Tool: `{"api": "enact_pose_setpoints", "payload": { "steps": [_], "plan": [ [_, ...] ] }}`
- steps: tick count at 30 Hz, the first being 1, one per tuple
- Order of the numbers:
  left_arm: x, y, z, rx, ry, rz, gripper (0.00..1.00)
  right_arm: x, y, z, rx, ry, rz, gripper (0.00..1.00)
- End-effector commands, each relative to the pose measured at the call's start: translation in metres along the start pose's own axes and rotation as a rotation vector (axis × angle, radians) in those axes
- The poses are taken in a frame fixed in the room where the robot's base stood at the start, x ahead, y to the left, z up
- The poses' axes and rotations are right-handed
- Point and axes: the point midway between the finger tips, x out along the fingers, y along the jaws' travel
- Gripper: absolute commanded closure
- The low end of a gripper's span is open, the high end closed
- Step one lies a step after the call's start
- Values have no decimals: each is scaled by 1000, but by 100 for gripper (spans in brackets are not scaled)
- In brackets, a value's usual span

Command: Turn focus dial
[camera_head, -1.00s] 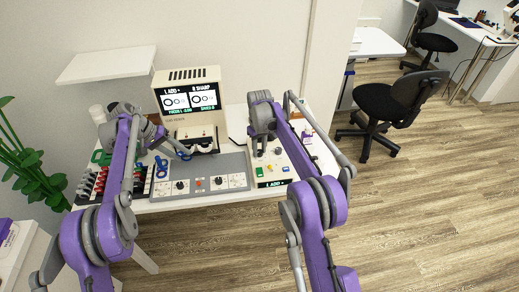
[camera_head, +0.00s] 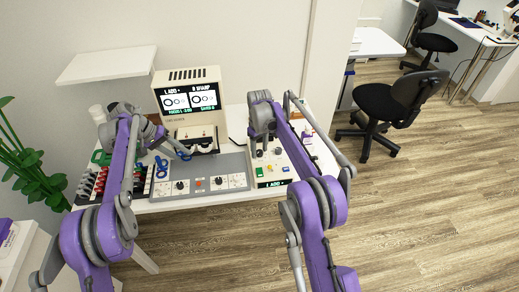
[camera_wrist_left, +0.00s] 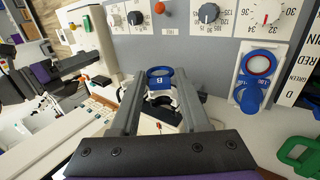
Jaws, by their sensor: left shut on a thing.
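The focus dial cannot be told apart for sure. Knobs show on the grey panel (camera_head: 205,165), including a dark knob (camera_wrist_left: 208,14) and a white dial with a red mark (camera_wrist_left: 268,12). More small controls sit on the cream console (camera_head: 270,168) under my right arm. My left gripper (camera_wrist_left: 160,92) is shut on a blue ring-shaped piece (camera_wrist_left: 160,71), which also shows in the head view (camera_head: 184,152).
A cream monitor (camera_head: 188,76) with ring pictures stands behind the panel. Another blue ring piece (camera_wrist_left: 251,92) sits on a white plate, near a green handle (camera_wrist_left: 300,155). A black chair (camera_head: 390,105) stands on open floor.

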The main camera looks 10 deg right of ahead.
Motion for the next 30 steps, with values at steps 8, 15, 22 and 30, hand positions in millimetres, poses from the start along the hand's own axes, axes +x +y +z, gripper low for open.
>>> {"api": "enact_pose_setpoints", "payload": {
  "steps": [8,15,22,30],
  "plan": [
    [0,0,0,0,0,0,100,0,0,0,1,-1,-1,36],
    [0,0,0,0,0,0,100,-17,0,0,1,-1,-1,36],
    [0,0,0,0,0,0,100,-68,0,0,0,-1,-1,36],
    [0,0,0,0,0,0,100,-108,0,-1,0,-1,-1,36]
  ]
}}
